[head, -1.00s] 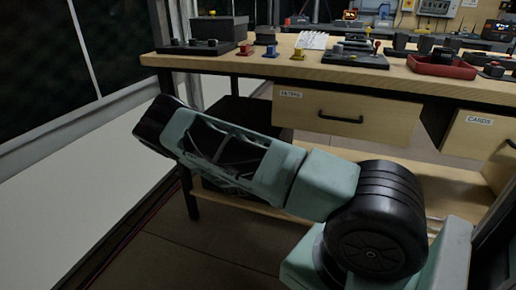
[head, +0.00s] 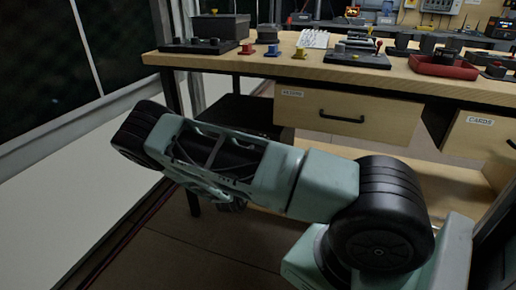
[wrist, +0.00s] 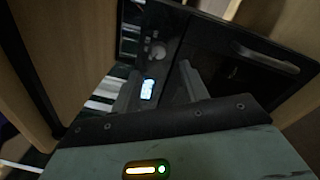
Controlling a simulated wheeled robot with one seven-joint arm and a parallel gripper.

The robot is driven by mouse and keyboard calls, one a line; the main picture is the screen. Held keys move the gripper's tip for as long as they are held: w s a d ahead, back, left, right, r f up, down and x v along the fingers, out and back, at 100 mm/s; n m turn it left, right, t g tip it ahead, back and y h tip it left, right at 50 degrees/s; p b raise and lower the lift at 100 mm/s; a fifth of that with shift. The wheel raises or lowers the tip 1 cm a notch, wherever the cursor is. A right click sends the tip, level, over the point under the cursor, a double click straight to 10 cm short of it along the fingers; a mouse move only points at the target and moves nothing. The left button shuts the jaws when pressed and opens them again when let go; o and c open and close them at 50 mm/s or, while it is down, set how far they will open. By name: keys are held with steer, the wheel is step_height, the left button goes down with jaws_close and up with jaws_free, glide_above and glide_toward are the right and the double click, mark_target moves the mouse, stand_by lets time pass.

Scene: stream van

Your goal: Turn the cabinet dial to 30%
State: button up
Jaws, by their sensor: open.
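In the wrist view, a black cabinet front (wrist: 215,45) is tilted in the picture. A round grey dial (wrist: 158,52) sits on its narrow control panel, above a small lit display (wrist: 148,87). The dial's setting and the display's digits are too small to read. My gripper (wrist: 158,84) is open and empty. Its two fingers point towards the panel, one on each side of the display, with the dial beyond their tips. I see no contact with the dial. In the head view, my arm hides the gripper, and the dial does not show.
Wooden panels (wrist: 75,50) stand close on the left. In the head view, a workbench (head: 225,62) holds small parts, a red tray (head: 445,66) and drawers below (head: 330,112). A window wall is at the left.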

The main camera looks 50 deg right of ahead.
steer(key=p+v, duration=0.1)
steer(key=v, duration=0.9)
steer(key=shift+a, duration=0.15)
